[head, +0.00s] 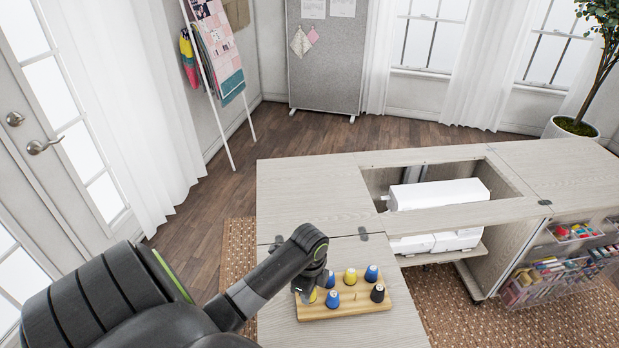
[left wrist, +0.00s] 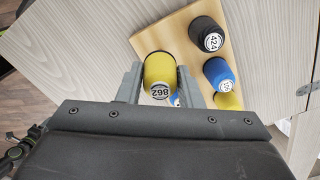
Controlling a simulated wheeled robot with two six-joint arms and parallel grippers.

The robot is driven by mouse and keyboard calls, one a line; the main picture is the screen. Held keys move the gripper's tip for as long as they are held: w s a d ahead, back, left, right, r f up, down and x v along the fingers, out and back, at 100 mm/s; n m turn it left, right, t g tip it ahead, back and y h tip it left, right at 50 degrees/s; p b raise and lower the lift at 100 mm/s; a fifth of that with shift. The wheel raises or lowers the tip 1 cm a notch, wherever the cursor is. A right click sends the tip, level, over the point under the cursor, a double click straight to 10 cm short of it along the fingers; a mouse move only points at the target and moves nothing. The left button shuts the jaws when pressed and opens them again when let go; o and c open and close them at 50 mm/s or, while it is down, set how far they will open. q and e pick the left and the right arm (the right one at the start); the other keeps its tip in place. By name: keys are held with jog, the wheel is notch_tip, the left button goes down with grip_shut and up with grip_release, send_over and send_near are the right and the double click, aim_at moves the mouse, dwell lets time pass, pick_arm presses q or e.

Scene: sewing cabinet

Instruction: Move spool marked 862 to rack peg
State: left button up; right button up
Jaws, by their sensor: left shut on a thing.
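The yellow spool marked 862 (left wrist: 159,72) sits between the two fingers of my left gripper (left wrist: 160,88) in the left wrist view, its label facing the camera. My left gripper (head: 306,291) is shut on it over the left end of the wooden rack (head: 345,313). In the head view a yellow spool (head: 312,296) shows partly behind the gripper. I cannot tell whether the held spool touches the rack or a peg. The pegs are hidden. My right gripper is out of view.
Other spools stand on the rack: a black one marked 424 (left wrist: 207,36), blue ones (head: 333,299) (head: 371,273) and a yellow one (head: 350,276). The white sewing machine (head: 438,194) lies in the cabinet opening behind. The tabletop (head: 310,190) at the back left is clear.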

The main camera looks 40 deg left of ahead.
pick_arm(q)
jog(key=shift+f+b, duration=0.4)
jog(key=shift+f, duration=1.1)
jog(key=o, duration=1)
jog(key=shift+r, duration=0.15)
jog(key=shift+r+p, duration=2.8)
jog(key=shift+r, duration=5.8)
jog(key=shift+s+f, duration=0.1)
